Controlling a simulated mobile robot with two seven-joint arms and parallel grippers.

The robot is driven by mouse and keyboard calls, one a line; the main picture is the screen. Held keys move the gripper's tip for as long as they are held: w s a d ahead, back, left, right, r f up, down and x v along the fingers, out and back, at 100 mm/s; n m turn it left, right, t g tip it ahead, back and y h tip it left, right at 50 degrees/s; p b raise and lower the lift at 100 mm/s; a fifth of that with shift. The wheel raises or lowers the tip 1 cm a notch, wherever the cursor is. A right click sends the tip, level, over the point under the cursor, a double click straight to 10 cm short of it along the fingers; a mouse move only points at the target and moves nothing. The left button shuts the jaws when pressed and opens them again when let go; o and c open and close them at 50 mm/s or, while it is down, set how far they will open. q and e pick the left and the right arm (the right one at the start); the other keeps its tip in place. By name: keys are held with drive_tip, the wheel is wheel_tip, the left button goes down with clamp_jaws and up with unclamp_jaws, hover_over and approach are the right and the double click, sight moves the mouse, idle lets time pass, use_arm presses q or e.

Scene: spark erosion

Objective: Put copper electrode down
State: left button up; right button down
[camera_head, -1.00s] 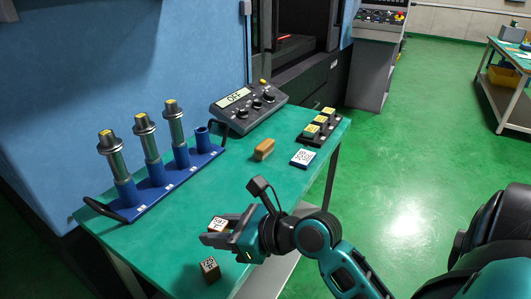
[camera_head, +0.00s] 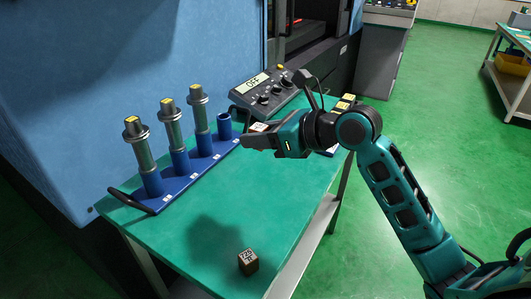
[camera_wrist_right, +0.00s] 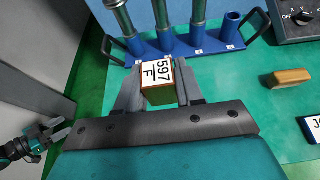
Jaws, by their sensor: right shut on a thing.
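The copper electrode (camera_wrist_right: 158,82) is a small block with copper-coloured sides and a white top label reading 597 F. My right gripper (camera_wrist_right: 157,88) is shut on it, with one grey finger on each side. In the head view the electrode's white top (camera_head: 258,127) just shows beyond the right gripper (camera_head: 250,138), above the green table (camera_head: 215,225). The fingers hide most of it there. My left gripper (camera_wrist_right: 62,127) shows at the left edge of the right wrist view, away from the table, with its fingers apart and empty.
A blue rack (camera_head: 180,178) holds three metal tool holders, with an empty socket (camera_head: 224,123) at its right end. A dark labelled block (camera_head: 248,262) stands near the front edge. A control box (camera_head: 268,90) reads OFF. A tan block (camera_wrist_right: 291,78) lies on the right. The table's middle is clear.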

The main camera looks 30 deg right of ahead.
drive_tip(key=b, duration=0.5)
hover_over(261, 212)
wheel_tip(261, 212, down, 16)
drive_tip(key=shift+r, duration=0.15)
wheel_tip(261, 212, down, 4)
drive_tip(key=shift+r+b, duration=0.25)
drive_tip(key=shift+b, duration=0.3)
drive_tip(key=shift+f, duration=0.3)
drive_tip(key=shift+r, duration=0.1)
drive_tip(key=c, duration=0.8)
unclamp_jaws()
drive_tip(key=shift+f, duration=0.2)
drive_tip(key=shift+o, duration=0.4)
drive_tip(key=shift+r, duration=0.15)
